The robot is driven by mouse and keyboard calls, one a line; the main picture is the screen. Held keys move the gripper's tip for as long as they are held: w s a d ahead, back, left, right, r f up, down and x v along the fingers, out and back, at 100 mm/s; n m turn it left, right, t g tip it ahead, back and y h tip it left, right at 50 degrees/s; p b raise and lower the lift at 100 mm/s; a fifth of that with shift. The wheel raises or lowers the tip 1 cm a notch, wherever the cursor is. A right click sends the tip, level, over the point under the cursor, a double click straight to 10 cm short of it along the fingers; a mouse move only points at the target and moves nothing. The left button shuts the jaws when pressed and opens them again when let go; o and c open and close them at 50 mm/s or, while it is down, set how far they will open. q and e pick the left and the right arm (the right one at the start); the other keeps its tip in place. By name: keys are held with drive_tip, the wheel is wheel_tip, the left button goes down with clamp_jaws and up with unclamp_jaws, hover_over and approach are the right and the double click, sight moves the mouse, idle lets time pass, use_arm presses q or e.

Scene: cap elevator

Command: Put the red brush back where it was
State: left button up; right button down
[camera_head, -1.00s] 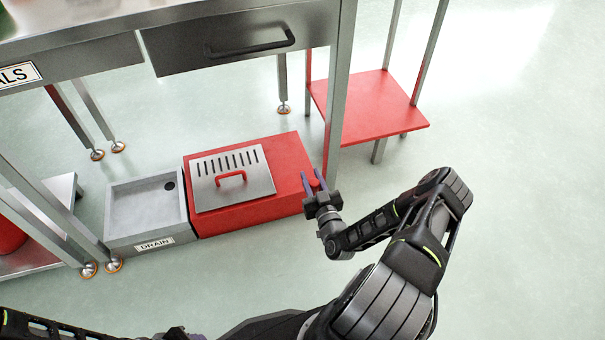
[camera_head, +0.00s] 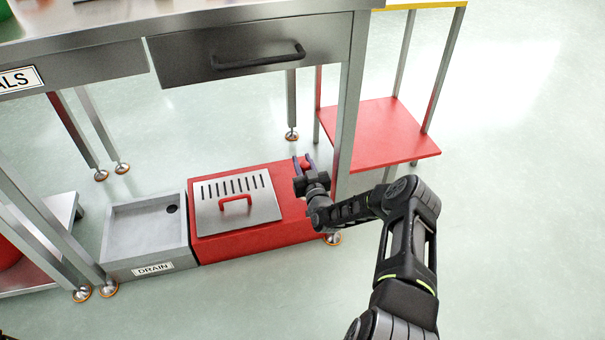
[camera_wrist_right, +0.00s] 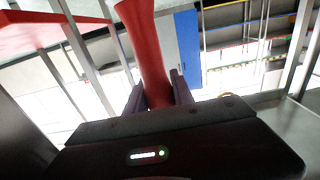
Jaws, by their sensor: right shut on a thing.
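My right gripper (camera_head: 302,162) is over the far right part of a red box on the floor, close to the table leg. In the right wrist view the gripper (camera_wrist_right: 158,92) is shut on a red, smooth, tapering piece (camera_wrist_right: 148,48), which looks like the handle of the red brush. Its bristles are not visible. In the head view only a small red bit of it (camera_head: 306,163) shows between the fingers, hard to tell from the box. My left gripper is out of view.
The red box (camera_head: 262,238) bears a slotted metal lid (camera_head: 210,216) with a red handle. A grey drain basin (camera_head: 135,235) stands left of it. The metal table with a drawer (camera_head: 255,52) is above. A red shelf (camera_head: 385,135) is at right. Front floor is clear.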

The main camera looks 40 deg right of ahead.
drive_tip(key=shift+w, duration=0.15)
drive_tip(key=shift+f+b, duration=0.95)
drive_tip(key=shift+f, duration=0.75)
drive_tip(key=shift+f, duration=0.15)
drive_tip(key=c, duration=1.1)
unclamp_jaws()
